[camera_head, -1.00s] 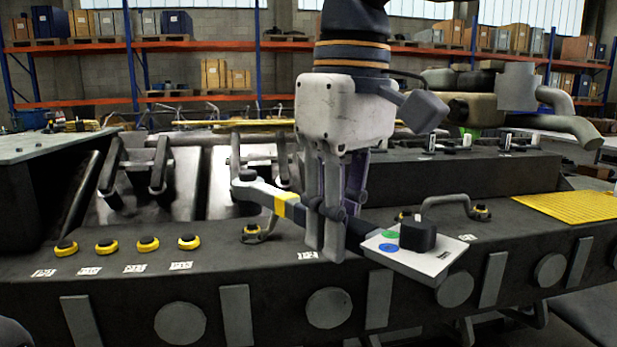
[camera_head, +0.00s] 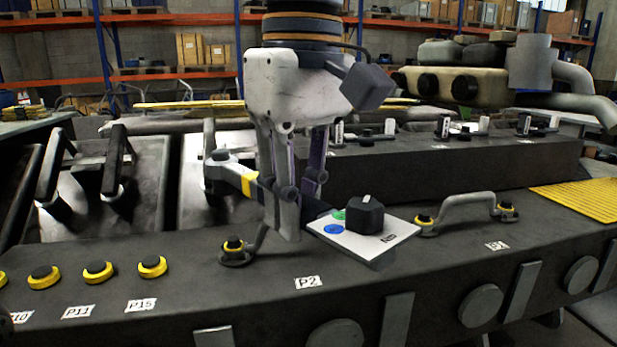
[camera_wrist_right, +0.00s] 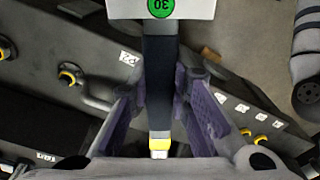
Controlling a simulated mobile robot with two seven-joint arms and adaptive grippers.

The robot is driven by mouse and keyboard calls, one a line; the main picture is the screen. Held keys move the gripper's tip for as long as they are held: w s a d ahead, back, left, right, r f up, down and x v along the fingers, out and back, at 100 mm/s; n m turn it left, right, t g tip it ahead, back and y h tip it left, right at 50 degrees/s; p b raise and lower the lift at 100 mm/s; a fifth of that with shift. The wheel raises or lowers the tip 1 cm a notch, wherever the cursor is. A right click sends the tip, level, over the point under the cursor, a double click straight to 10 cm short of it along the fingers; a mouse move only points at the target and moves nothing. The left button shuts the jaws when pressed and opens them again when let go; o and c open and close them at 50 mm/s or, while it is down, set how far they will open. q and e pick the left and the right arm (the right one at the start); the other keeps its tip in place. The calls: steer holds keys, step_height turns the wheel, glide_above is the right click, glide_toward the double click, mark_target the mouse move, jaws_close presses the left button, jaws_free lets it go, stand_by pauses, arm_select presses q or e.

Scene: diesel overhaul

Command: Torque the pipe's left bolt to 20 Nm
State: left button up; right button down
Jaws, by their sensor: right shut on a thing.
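My right gripper (camera_head: 300,220) is shut on the torque wrench, gripping its dark shaft. The wrench's grey head (camera_head: 216,160) points left, beside a yellow band. Its white display box (camera_head: 390,240), with a black knob and green and blue buttons, is at the right end. The wrist view shows a green "30" button (camera_wrist_right: 160,6). The pipe labelled P2 has its left bolt (camera_head: 234,246), with a yellow collar, below the wrench head and apart from it in the picture. The rest of that pipe is mostly hidden behind my gripper and the wrench. My left gripper is not in view.
A curved pipe (camera_head: 462,202) with two yellow-collared bolts stands to the right. Several yellow-collared knobs (camera_head: 97,272) line the left of the block's dark top. A yellow mat (camera_head: 585,198) lies far right. A raised dark housing (camera_head: 450,165) and linkages stand behind.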

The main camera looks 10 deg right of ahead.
steer(key=w+d+f+n, duration=0.4)
steer(key=d, duration=0.1)
steer(key=w+d+f+n, duration=0.2)
steer(key=w, duration=0.1)
steer(key=shift+d+f+n, duration=0.2)
steer(key=shift+d+n, duration=0.2)
steer(key=shift+f, duration=0.25)
steer(key=shift+r, duration=0.65)
steer(key=shift+s+f, duration=0.1)
steer(key=shift+f, duration=1.8)
steer(key=shift+f, duration=0.1)
